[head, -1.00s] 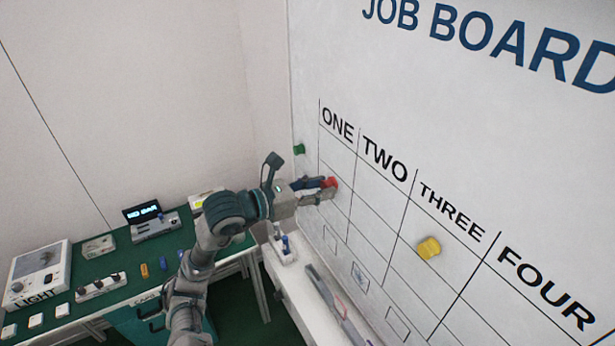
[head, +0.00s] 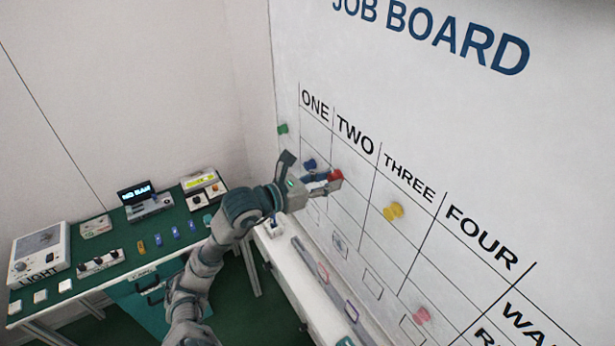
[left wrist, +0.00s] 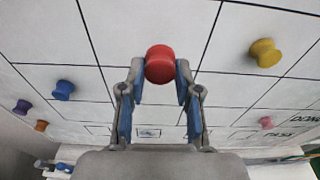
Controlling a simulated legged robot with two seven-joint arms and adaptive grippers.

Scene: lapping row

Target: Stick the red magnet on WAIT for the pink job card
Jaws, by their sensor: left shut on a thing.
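My left gripper (head: 328,184) is shut on the red magnet (head: 335,175), close in front of the job board (head: 450,150) below ONE and TWO. In the left wrist view the red magnet (left wrist: 160,65) sits between the two fingertips (left wrist: 160,78). I cannot tell whether it touches the board. The WAIT label (head: 524,326) is partly cut off at the lower right of the head view. I cannot make out for sure which card is the pink job card. My right gripper is not in view.
Other magnets on the board are blue (head: 309,163), yellow (head: 393,211), pink (head: 421,315) and green (head: 283,128). Purple (left wrist: 22,106) and orange (left wrist: 40,126) ones show in the wrist view. A white ledge (head: 290,285) runs below the board. A green bench (head: 120,235) stands left.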

